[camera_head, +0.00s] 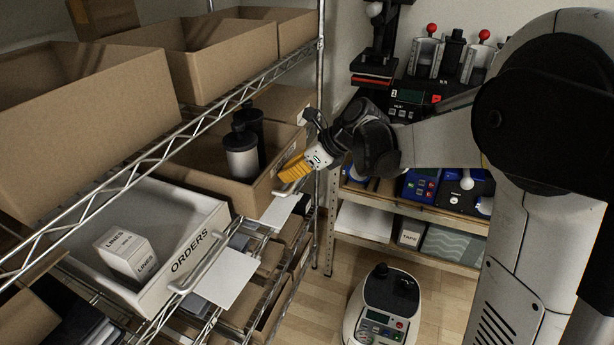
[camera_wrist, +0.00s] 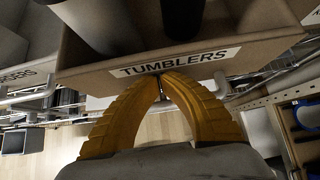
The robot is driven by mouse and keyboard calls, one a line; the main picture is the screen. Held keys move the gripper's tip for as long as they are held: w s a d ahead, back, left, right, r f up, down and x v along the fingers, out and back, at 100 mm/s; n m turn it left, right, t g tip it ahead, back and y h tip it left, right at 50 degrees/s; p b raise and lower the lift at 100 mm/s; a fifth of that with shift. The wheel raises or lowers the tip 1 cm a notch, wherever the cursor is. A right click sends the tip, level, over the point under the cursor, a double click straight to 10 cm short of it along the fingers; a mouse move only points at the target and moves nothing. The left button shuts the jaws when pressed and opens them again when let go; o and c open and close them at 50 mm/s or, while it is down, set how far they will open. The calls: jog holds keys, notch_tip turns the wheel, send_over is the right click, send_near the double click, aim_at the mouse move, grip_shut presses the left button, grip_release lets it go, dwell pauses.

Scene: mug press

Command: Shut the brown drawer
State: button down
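The brown drawer (camera_head: 207,184) sticks out from the shelf in the head view, with dark and grey tumblers (camera_head: 243,150) standing in it. In the wrist view its front (camera_wrist: 240,48) carries a label reading TUMBLERS.
A white ORDERS drawer (camera_head: 205,219) with a box (camera_head: 126,254) in it also sticks out, nearer on the left. Wire shelf rails and an upright post (camera_head: 319,110) stand close to my gripper. A floor machine (camera_head: 383,310) stands below; wooden floor lies between.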

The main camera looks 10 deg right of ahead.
jog(key=shift+w+a, duration=0.9)
jog(key=shift+a, duration=0.25)
jog(key=shift+w+a, duration=0.85)
jog(key=shift+a, duration=0.3)
jog(key=s+d+f+p+v, duration=0.15)
jog(key=p+v, duration=0.25)
jog(key=v, duration=0.9)
jog(key=s+d+f+n+h+b, duration=0.1)
jog(key=s+f+n+h, duration=0.1)
jog(key=s+n, duration=0.6)
jog(key=s+d+f+n+t+h+b, duration=0.1)
jog(key=s+d+n+h, duration=0.1)
jog(key=s+n, duration=0.6)
jog(key=s+d+f+n+h, duration=0.1)
jog(key=s+f+n+h, duration=0.1)
jog(key=s+n, duration=0.7)
jog(key=shift+d+f+t+h+b, duration=0.3)
jog(key=shift+d+t+h+b, duration=0.1)
jog(key=shift+h, duration=0.2)
